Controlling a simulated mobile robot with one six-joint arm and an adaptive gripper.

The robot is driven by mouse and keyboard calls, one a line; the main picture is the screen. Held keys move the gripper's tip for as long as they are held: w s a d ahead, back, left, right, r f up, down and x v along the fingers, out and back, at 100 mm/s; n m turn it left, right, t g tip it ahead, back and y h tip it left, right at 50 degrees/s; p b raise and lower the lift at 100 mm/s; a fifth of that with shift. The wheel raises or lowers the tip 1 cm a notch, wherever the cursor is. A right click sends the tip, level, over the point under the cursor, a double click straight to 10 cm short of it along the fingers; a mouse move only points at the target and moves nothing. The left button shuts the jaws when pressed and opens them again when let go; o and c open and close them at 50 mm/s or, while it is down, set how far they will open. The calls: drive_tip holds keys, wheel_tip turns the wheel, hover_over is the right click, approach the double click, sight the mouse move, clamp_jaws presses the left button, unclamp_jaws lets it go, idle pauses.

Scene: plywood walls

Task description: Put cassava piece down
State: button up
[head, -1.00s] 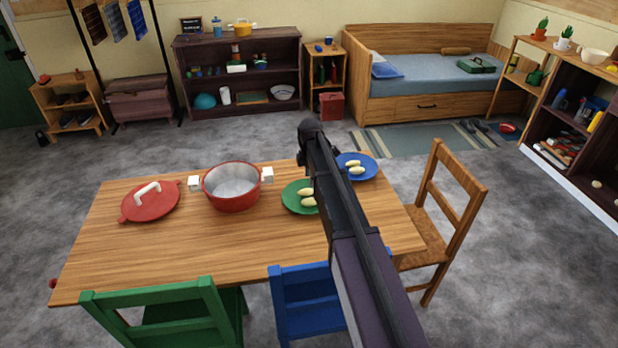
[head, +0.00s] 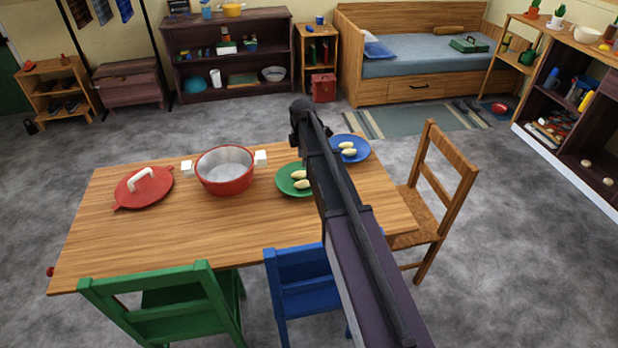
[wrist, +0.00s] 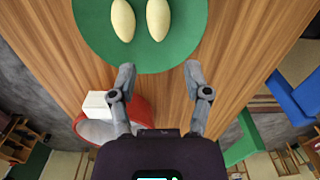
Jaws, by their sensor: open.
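Two pale cassava pieces (head: 300,179) lie side by side on the green plate (head: 284,188). In the wrist view the same pieces (wrist: 158,18) lie near the top of the picture on the green plate (wrist: 100,45). My gripper (wrist: 159,72) is open and empty, its fingertips apart near the plate's edge and clear of both pieces. In the head view my arm hides the gripper and the plate's right side. Two more pale pieces (head: 348,152) lie on a blue plate (head: 360,144) to the right.
A red pot (head: 225,178), empty inside, and its red lid (head: 143,187) stand on the wooden table (head: 190,235). Green (head: 165,310), blue (head: 297,280) and brown (head: 440,190) chairs surround it. The table's front left is clear.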

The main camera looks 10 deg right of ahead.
drive_tip(key=s+m, duration=1.8)
drive_tip(key=s, duration=1.1)
drive_tip(key=shift+a+m, duration=0.15)
drive_tip(key=shift+m, duration=0.25)
drive_tip(key=shift+r+p, duration=0.6)
